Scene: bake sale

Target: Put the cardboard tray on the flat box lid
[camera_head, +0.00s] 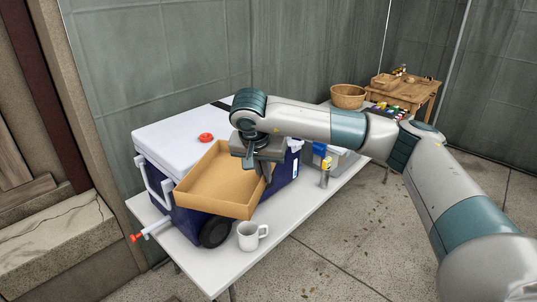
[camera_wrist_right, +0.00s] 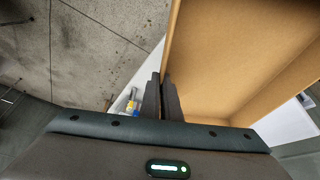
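The cardboard tray (camera_head: 222,178) is a shallow, open, empty brown box. It is over the front part of the cooler's flat white lid (camera_head: 165,130) and juts out past the lid's front edge. I cannot tell whether it rests on the lid or hangs just above it. My right gripper (camera_head: 264,172) is at the tray's right wall, fingers pointing down. In the right wrist view, its two fingers (camera_wrist_right: 162,98) are close together with the wall of the tray (camera_wrist_right: 235,60) between them. My left gripper is not in view.
The blue cooler (camera_head: 190,222) stands on a white table (camera_head: 225,268). A red cap (camera_head: 206,138) lies on the lid behind the tray. A white mug (camera_head: 249,236) stands in front of the cooler. Bottles (camera_head: 324,172) stand to the right. A wicker basket (camera_head: 348,96) is farther back.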

